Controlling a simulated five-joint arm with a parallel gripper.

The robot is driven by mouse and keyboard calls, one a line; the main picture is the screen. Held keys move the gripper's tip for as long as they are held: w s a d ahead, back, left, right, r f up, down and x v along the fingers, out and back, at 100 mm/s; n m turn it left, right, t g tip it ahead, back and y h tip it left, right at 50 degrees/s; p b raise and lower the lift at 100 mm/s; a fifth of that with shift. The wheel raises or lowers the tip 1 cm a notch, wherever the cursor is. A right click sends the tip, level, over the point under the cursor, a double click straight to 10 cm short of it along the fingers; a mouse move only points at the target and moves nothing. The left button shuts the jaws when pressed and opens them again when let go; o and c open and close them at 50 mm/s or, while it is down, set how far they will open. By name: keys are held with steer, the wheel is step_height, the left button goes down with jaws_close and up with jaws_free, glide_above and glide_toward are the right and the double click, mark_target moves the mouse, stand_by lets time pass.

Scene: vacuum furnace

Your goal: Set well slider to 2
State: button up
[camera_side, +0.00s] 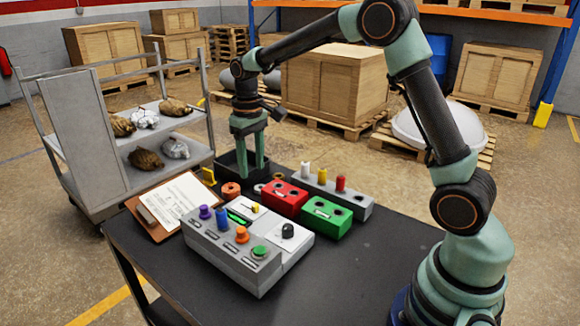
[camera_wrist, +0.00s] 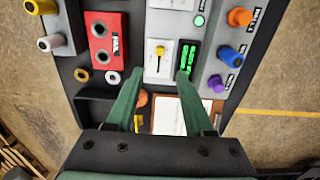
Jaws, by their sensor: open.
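The slider with a yellow knob (camera_side: 254,208) sits on a white panel of the grey control box (camera_side: 232,262). In the wrist view the yellow knob (camera_wrist: 160,50) stands in a vertical slot with scale marks too small to read. A green lit display (camera_wrist: 186,57) is right beside it. My gripper (camera_side: 250,174) points down near the back of the table, behind the control box, apart from the slider. In the wrist view my gripper (camera_wrist: 160,75) is open and empty, its fingertips either side of the slider's panel in the picture.
Red (camera_side: 285,197) and green (camera_side: 326,216) boxes are to the right. A clipboard (camera_side: 177,205) lies left. The table's front right is clear.

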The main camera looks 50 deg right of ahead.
mark_target(255, 205)
step_height(255, 205, down, 11)
steer(key=shift+f, duration=0.1)
stand_by(0.3)
jaws_close()
stand_by(1.4)
